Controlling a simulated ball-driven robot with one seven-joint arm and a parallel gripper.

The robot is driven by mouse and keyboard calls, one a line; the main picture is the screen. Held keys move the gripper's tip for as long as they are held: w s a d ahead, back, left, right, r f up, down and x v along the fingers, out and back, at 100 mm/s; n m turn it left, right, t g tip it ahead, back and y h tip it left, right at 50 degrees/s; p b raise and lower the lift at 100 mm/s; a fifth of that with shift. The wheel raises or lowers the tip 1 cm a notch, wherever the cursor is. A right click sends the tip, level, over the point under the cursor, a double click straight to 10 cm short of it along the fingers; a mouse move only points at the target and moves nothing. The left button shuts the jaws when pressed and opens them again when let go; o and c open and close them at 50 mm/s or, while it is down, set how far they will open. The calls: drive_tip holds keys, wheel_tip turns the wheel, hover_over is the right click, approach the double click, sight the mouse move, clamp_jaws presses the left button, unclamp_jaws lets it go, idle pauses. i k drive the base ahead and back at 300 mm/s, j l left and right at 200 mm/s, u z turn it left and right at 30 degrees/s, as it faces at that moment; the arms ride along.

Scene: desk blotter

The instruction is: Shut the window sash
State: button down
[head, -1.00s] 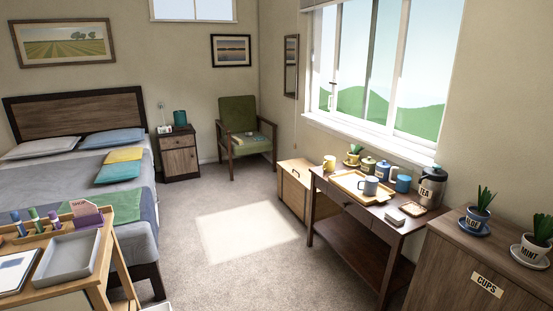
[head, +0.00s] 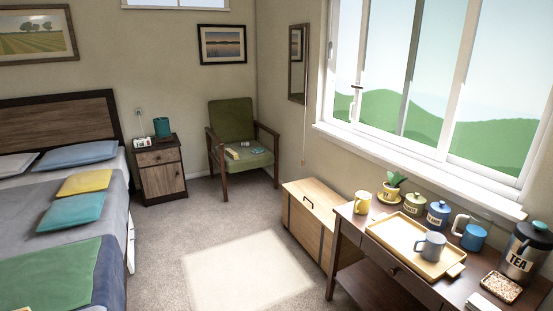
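The window (head: 322,118) is in the right half of the head view, with a white frame and tall upright panes. The sash (head: 359,80) has a white upright stile near the left side, with a small dark catch and a pale handle (head: 351,111) on it. A narrow strip of sky and green hill shows between this stile and the left jamb, so the sash seems to stand apart from the jamb. I cannot tell whether glass covers that strip. My gripper is not in view.
A dark desk (head: 345,228) with a tray (head: 392,237), mugs, jars and a tea canister (head: 522,252) stands below the window. A wooden chest (head: 308,218) is left of it. The bed (head: 60,215) is at left. Carpet between them is clear.

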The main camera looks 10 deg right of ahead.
sight(475, 7)
drive_tip(key=i, duration=1.85)
drive_tip(key=i+l+z, duration=0.1)
drive_tip(key=i+z, duration=0.4)
drive_tip(key=i+j+z, duration=0.15)
drive_tip(key=i+z, duration=0.3)
drive_tip(key=i, duration=0.05)
